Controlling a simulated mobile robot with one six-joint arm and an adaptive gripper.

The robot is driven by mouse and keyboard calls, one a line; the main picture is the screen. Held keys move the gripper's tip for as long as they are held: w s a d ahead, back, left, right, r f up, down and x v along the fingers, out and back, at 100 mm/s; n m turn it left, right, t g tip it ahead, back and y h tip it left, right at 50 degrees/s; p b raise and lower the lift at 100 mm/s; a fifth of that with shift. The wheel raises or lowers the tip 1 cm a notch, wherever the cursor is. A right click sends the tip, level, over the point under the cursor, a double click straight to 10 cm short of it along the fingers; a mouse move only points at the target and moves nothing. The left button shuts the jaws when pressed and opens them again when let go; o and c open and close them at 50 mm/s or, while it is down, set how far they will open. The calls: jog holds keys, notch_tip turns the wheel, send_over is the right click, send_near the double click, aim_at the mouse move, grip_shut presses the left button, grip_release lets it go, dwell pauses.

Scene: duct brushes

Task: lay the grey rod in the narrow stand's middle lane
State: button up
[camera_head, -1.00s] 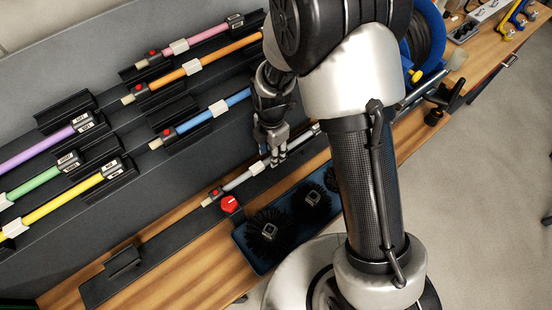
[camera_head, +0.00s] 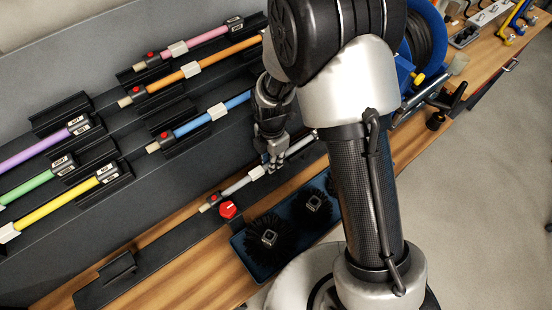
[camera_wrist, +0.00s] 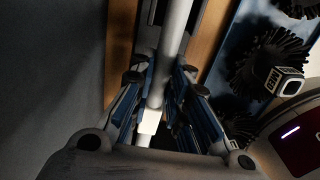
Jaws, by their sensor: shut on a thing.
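The grey rod (camera_head: 238,184) lies slanted low in front of the sloped rack, its brown end and red button at lower left. A white collar (camera_head: 257,173) sits on it. My gripper (camera_head: 274,166) is at the rod, just right of the collar. In the wrist view the rod (camera_wrist: 175,35) runs between the fingers of my gripper (camera_wrist: 160,92), which is shut on it; the white collar (camera_wrist: 150,122) shows nearer the palm. My arm hides part of the rod's far end. I cannot tell which support is the narrow stand or its middle lane.
Pink (camera_head: 208,35), orange (camera_head: 220,58) and blue (camera_head: 228,107) rods lie on the rack, with purple (camera_head: 35,150), green (camera_head: 35,183) and yellow (camera_head: 55,205) at left. A red knob (camera_head: 228,210) and a blue tray (camera_head: 246,253) of black brushes are close below the rod.

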jog(key=shift+r, duration=0.1)
grip_shut()
jog(key=shift+r+p, duration=2.2)
jog(key=shift+r, duration=0.75)
